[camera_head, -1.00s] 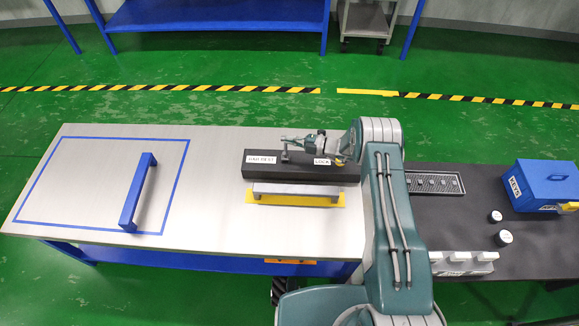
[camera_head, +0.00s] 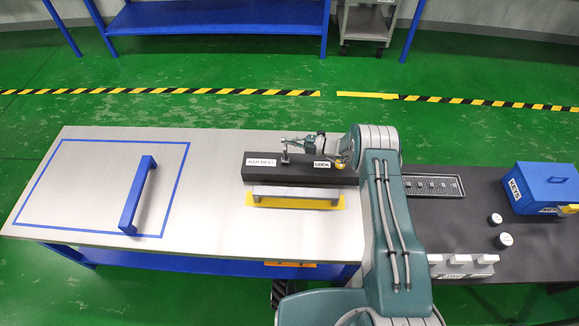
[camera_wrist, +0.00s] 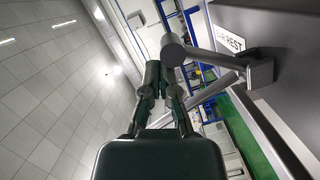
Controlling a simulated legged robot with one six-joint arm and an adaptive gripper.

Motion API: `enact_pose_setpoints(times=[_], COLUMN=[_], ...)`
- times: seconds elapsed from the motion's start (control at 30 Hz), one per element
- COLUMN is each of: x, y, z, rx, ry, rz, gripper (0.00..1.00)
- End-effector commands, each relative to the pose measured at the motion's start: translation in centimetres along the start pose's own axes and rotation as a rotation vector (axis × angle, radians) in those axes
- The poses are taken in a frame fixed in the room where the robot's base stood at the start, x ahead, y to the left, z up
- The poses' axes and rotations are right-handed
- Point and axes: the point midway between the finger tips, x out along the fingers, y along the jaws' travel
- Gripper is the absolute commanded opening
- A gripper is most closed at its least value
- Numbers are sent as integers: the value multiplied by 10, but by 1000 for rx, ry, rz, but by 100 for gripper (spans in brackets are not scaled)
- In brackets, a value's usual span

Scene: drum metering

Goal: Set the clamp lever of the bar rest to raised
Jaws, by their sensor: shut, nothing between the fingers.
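The bar rest (camera_head: 300,175) is a long black block on the table, with a "BAR REST" label and a "LOCK" label. Its grey clamp lever (camera_head: 286,157) stands up from the block near its left part. In the wrist view the lever (camera_wrist: 215,57) runs from a pivot on the block to a round knob at its free end. My gripper (camera_head: 287,142) is above the bar rest, close to the lever's top. In the wrist view my gripper (camera_wrist: 154,72) is shut and empty, beside the knob. I cannot tell whether they touch.
A grey bar (camera_head: 297,192) lies on a yellow plate in front of the bar rest.

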Motion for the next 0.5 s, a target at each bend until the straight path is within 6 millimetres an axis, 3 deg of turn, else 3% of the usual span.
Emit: enact_pose_setpoints(times=[0.17, 0.5], x=[-23, -93], y=[2, 0], z=[3, 2], rx=[-2, 0], ry=[-10, -6], rz=[2, 1], gripper=[0, 0])
